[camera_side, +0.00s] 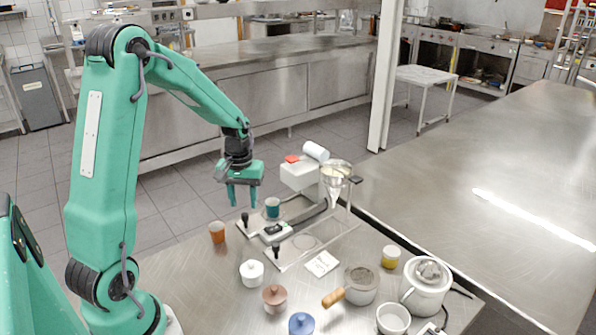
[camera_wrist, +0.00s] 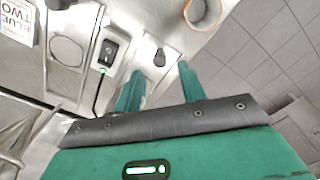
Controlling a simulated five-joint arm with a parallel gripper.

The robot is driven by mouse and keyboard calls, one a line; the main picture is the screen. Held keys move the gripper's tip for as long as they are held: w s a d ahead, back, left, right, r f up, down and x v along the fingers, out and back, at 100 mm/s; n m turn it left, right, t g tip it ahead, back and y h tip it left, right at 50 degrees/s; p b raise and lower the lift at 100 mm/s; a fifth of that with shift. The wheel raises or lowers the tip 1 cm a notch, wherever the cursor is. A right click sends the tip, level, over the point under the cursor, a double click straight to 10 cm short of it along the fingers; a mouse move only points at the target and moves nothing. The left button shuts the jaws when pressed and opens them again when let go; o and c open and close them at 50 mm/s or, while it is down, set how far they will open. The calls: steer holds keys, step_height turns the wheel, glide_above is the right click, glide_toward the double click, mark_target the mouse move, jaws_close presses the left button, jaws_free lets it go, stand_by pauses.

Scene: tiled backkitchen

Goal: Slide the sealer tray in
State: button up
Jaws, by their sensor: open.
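The sealer (camera_side: 300,177) is a white machine with a film roll on top, at the middle of the bench in the side view. Its tray shows by a dark upright handle knob (camera_side: 245,218) at the near left end. The knob also shows in the wrist view (camera_wrist: 160,57). A teal cup (camera_side: 272,207) stands upright behind the knob, apparently in the tray. My gripper (camera_side: 242,204) is open and empty, pointing down just above the knob. In the wrist view, the knob appears between my fingertips (camera_wrist: 159,72). I cannot tell whether the fingers straddle it.
An orange cup (camera_side: 217,232) stands close left of the knob. A printed card (camera_side: 321,263), lidded pots, a pan (camera_side: 361,284) and a kettle (camera_side: 426,285) crowd the front and right.

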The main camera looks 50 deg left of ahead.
mark_target(245, 214)
steer(key=shift+f, duration=2.2)
steer(key=shift+c, duration=0.2)
jaws_close()
